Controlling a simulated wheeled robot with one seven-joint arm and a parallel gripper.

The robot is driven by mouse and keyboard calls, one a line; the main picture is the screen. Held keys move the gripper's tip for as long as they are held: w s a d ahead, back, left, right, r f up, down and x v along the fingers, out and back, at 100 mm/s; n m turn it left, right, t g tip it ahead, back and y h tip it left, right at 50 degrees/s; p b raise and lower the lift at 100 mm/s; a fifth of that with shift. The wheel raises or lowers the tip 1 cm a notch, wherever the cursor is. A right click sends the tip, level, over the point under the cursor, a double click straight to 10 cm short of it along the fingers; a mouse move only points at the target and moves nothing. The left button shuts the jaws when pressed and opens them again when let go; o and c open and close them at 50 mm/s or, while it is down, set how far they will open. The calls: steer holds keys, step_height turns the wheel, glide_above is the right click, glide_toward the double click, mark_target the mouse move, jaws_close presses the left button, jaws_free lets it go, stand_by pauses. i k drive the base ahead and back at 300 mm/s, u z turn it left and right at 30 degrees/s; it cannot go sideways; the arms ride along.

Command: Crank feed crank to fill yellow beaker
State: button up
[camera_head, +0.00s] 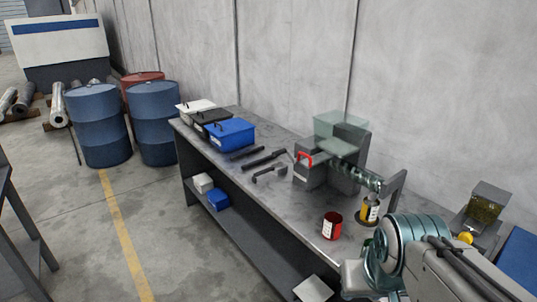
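The yellow beaker (370,209), with a white label, stands on the bench under the outer end of a grey machine (316,172). A ribbed metallic part (357,175) runs from the machine toward the space above the beaker; the beaker's contents are not visible. A red handle-like part (304,158) shows at the machine's left side. I cannot tell for certain whether it is the feed crank. A yellow knob (465,238) shows at the right, partly behind my arm. My arm fills the lower right, near the bench front. I cannot make out my gripper's fingers.
A red beaker (332,226) stands on the bench (285,205) left of the yellow one. Dark tools (264,160) and a blue box (231,133) lie farther left. A second device with a clear hopper (487,203) stands at the right. A wall closes the back; floor lies open in front.

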mark_target(284, 150)
steer(key=u, duration=0.65)
steer(key=i, duration=1.15)
steer(key=z, duration=0.5)
